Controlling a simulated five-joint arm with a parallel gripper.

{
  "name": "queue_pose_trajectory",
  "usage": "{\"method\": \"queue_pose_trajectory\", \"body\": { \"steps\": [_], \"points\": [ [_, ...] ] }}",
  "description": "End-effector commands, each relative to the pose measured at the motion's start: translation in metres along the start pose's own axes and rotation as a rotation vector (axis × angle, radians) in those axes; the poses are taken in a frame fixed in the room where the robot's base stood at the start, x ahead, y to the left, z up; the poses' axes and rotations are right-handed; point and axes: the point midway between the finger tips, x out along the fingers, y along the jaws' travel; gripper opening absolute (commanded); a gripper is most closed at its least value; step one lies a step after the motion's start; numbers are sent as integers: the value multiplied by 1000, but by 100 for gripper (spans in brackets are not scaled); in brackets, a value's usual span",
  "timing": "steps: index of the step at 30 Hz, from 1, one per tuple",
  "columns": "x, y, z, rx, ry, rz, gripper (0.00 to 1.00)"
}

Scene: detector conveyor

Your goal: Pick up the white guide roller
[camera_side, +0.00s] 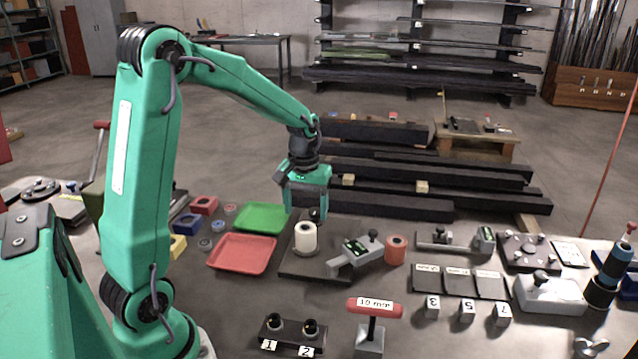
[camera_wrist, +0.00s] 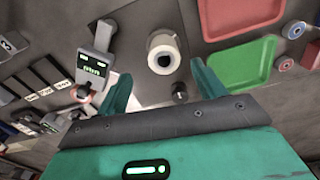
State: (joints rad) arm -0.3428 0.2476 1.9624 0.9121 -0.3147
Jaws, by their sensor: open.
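The white guide roller (camera_side: 305,238) stands upright on a dark plate (camera_side: 292,266). In the wrist view the white guide roller (camera_wrist: 163,42) is seen from above, with its dark centre showing, just beyond the gap between my fingertips. My gripper (camera_side: 306,212) is open and empty, above and slightly behind the roller in the side view. In the wrist view my gripper (camera_wrist: 160,76) has one finger on each side of the gap, and neither appears to touch the roller.
A grey device with a green display (camera_side: 355,254) sits right of the roller, with an orange roller (camera_side: 396,250) beyond it. A red tray (camera_side: 242,254) and green tray (camera_side: 262,217) lie to the left. A small black knob (camera_wrist: 180,92) is near my fingers.

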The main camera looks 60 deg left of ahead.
Motion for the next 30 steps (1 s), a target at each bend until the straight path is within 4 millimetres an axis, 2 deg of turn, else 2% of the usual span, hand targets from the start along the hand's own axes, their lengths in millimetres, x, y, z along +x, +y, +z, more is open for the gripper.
{"method": "queue_pose_trajectory", "body": {
  "steps": [3, 13, 21, 30],
  "points": [
    [9, -3, -6, -23, -15, -5, 69],
    [16, -4, -8, -30, -20, -7, 69],
    [36, -4, -7, -29, -20, -7, 69],
    [41, -4, -7, -29, -21, -7, 69]
  ]
}}
